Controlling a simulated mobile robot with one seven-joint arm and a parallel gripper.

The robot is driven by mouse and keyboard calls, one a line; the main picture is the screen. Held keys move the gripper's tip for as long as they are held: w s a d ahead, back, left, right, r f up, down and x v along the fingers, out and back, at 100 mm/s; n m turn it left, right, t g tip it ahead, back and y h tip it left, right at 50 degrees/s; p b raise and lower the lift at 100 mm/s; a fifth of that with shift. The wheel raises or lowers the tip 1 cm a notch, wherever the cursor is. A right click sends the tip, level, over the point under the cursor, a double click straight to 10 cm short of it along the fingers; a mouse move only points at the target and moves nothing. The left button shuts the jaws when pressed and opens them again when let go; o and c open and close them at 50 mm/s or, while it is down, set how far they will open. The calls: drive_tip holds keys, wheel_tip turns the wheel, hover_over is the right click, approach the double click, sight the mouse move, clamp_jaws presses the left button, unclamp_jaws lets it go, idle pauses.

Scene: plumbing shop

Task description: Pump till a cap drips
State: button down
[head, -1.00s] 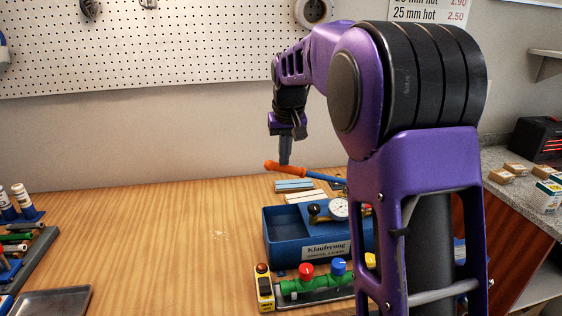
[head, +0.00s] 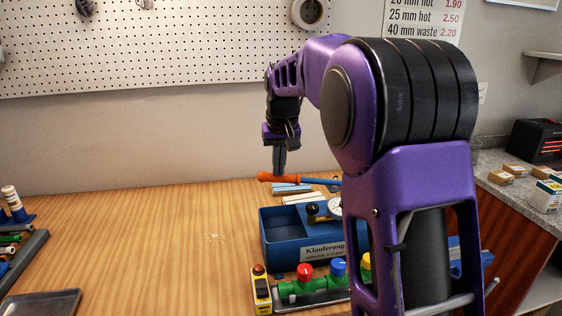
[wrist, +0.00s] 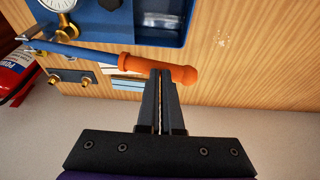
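A blue test pump (head: 285,246) stands on the bench, with a dial gauge (head: 335,207) partly behind my arm. Its blue lever (wrist: 85,52) ends in an orange handle (head: 285,178), which lies nearly level and also shows in the wrist view (wrist: 181,74). My gripper (head: 279,172) points down with its fingers together; the fingertips (wrist: 161,73) meet the handle from above and do not appear to enclose it. A green pipe piece (head: 322,285) in front of the pump carries red (head: 305,271), blue (head: 339,267) and yellow (head: 366,262) caps. No drip is visible.
A yellow device (head: 261,291) stands left of the green pipe. A rack of pipes (head: 20,258) and a dark tray (head: 42,303) are at the far left. The bench between them and the pump is clear. A red extinguisher (wrist: 14,75) shows in the wrist view.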

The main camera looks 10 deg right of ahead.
wheel_tip(320, 180, down, 7)
drive_tip(key=b, duration=0.4)
wheel_tip(320, 180, up, 13)
drive_tip(key=d+p, duration=0.1)
drive_tip(key=p, duration=0.7)
drive_tip(key=shift+f, duration=0.15)
wheel_tip(320, 180, up, 5)
